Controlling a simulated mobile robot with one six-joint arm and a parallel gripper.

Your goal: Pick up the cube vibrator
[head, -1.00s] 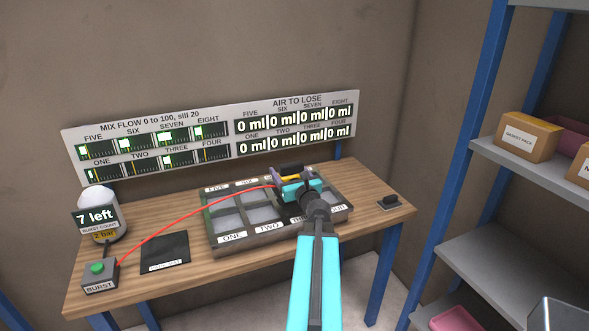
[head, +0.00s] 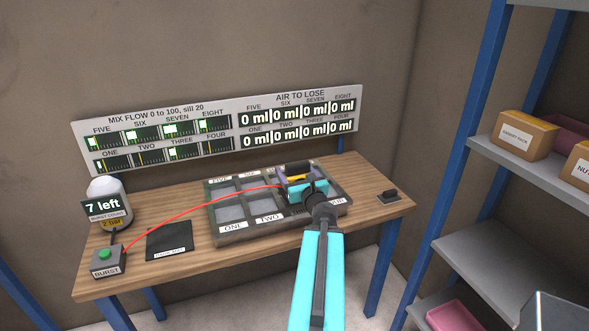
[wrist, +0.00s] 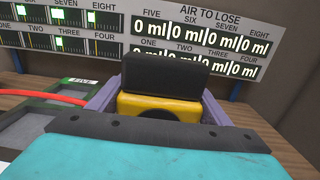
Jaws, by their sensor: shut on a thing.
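The cube vibrator (head: 296,178) is a small yellow block with a dark part, joined to a red hose (head: 190,204). My gripper (head: 298,170), with a cyan body and purplish jaws, is shut on it over the back right of the compartment tray (head: 287,234). In the wrist view, the yellow cube vibrator (wrist: 160,104) sits between the purplish jaws, with a dark upright block behind it. My gripper body hides its lower part and the tray cells beneath, so I cannot tell its clearance from the tray.
A burst box (head: 107,263) with a green button, a white burst counter (head: 110,201) and a black mat (head: 169,241) lie at the left. A small black switch (head: 389,195) is at the right. A display board (head: 232,122) stands behind the bench. Blue-posted shelves (head: 487,248) stand at the right.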

